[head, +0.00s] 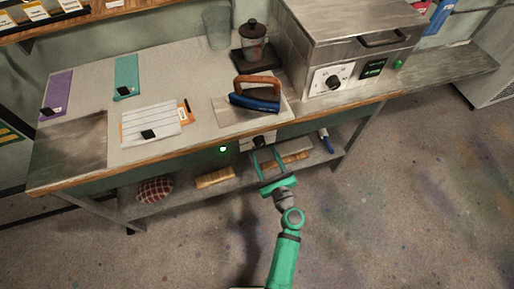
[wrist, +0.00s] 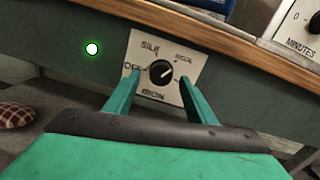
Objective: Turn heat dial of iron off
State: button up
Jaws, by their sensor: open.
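The iron's heat dial is a black knob (wrist: 161,72) on a pale plate (wrist: 150,48) on the bench's front panel. The plate reads SILK at the top, OFF at the left and IRON at the bottom. The knob's white mark seems to point up and right, away from OFF. In the head view the dial (head: 260,141) is small. My gripper (head: 266,160) is open, its fingers pointing at the plate. In the wrist view the fingertips frame the knob left and right with gaps; contact with the plate is unclear. The iron (head: 256,98) rests on the bench top.
A green light (wrist: 92,49) glows left of the dial; it also shows in the head view (head: 223,149). The wooden bench edge (wrist: 215,29) overhangs above. A metal box with a MINUTES dial (head: 333,82) stands right. A lower shelf (head: 240,178) holds several items.

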aim_at(261, 145)
jog(key=shift+x, duration=1.6)
jog(key=shift+d, duration=0.1)
